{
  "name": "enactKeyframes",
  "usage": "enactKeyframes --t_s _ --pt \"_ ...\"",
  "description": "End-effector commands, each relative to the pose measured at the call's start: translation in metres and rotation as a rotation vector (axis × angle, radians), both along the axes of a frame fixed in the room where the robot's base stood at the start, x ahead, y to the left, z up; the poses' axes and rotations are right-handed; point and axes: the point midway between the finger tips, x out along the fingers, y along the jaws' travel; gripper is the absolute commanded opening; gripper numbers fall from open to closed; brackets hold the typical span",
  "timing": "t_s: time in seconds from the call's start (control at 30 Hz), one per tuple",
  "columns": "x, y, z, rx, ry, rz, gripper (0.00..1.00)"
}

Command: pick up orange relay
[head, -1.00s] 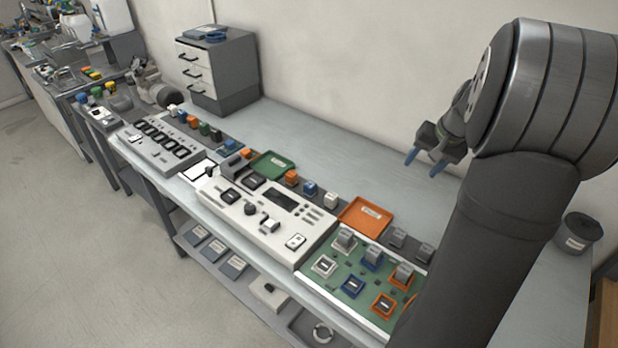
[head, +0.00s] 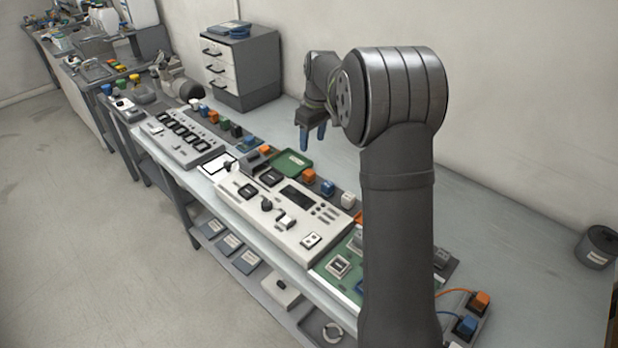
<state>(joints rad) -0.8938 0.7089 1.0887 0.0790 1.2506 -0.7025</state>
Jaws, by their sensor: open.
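Several orange blocks that could be the orange relay are in view, and I cannot tell which one is meant. One orange block (head: 309,176) sits in the row behind the white control panel (head: 240,205), beside a blue block (head: 327,188). A smaller orange block (head: 265,150) is further left, and another orange block (head: 213,117) stands in the far row. My gripper (head: 312,143) is open and empty, its blue fingers pointing down, above the bench beyond the green tray. My arm hides most of the green relay board (head: 327,268) and its orange parts.
A green tray (head: 292,163) lies behind the panel. A drawer cabinet (head: 240,70) stands at the back. An orange plug (head: 481,300) and a blue plug (head: 465,325) with cables are at lower right. A dark round container (head: 598,246) is at far right.

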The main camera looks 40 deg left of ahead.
Motion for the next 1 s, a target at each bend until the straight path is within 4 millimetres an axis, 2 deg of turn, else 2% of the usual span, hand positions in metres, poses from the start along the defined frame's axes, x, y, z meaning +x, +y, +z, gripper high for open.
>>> enactKeyframes --t_s 0.1,0.33,0.5,0.67,1.0 --pt "0.000 0.003 -0.028 -0.004 0.003 -0.001 0.53" --pt "0.000 0.008 -0.075 -0.002 0.003 -0.003 0.53" --pt "0.000 0.010 -0.091 -0.001 0.001 -0.003 0.53" --pt "0.001 0.011 -0.098 -0.001 0.001 -0.003 0.53" --pt "0.003 0.016 -0.142 -0.001 0.001 -0.004 0.53"
